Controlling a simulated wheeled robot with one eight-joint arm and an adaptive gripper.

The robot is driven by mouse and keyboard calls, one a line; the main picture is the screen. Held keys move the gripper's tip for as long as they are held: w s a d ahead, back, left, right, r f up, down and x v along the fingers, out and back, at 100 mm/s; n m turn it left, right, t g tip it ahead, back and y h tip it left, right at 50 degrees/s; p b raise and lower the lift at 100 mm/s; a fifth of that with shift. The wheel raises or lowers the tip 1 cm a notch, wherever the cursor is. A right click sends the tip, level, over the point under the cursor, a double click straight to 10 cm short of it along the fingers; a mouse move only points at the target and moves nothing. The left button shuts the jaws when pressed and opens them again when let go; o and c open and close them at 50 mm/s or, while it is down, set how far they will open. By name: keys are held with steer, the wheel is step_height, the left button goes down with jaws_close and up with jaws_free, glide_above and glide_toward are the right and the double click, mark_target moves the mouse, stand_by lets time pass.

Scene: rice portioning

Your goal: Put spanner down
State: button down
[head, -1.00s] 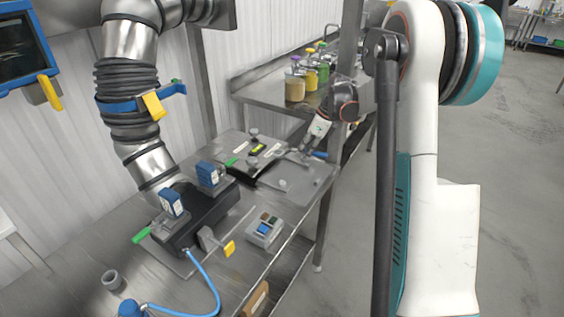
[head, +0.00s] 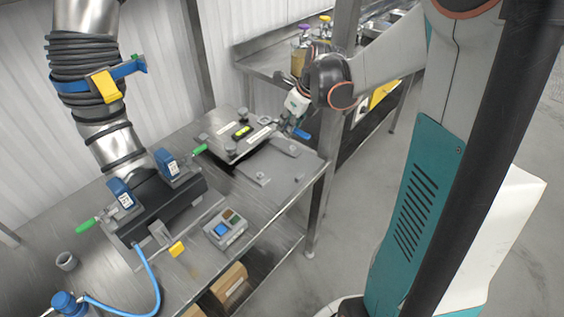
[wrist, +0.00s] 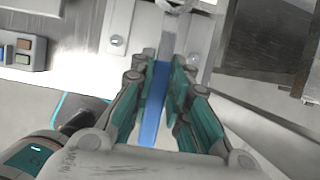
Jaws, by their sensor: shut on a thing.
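The spanner (wrist: 159,103) has a blue handle and a grey metal end. My gripper (wrist: 163,75) is shut on its handle in the wrist view, with the teal finger pads on both sides. The metal end points away from my gripper, over a grey plate edge. In the head view my gripper (head: 289,122) is at the far right corner of the bench. The blue handle end (head: 302,134) shows to its right there. The metal end is hard to make out in the head view, and I cannot tell if it touches anything.
A grey plate (head: 262,176) lies on the bench, with a fixture holding a yellow-green level (head: 243,131) behind it. A button box (head: 225,229) and a black clamp unit (head: 160,211) stand nearer. A metal post (head: 327,165) rises close to my gripper. Jars stand on the shelf behind.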

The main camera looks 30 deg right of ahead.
step_height(320, 180, down, 16)
steer(key=b, duration=0.5)
steer(key=shift+f, duration=0.1)
steer(key=shift+f, duration=0.1)
steer(key=c, duration=1.9)
jaws_free()
steer(key=shift+f, duration=0.1)
steer(key=o, duration=0.4)
steer(key=shift+c, duration=0.2)
steer(key=shift+r, duration=0.3)
steer(key=p+v, duration=0.4)
steer(key=v, duration=0.8)
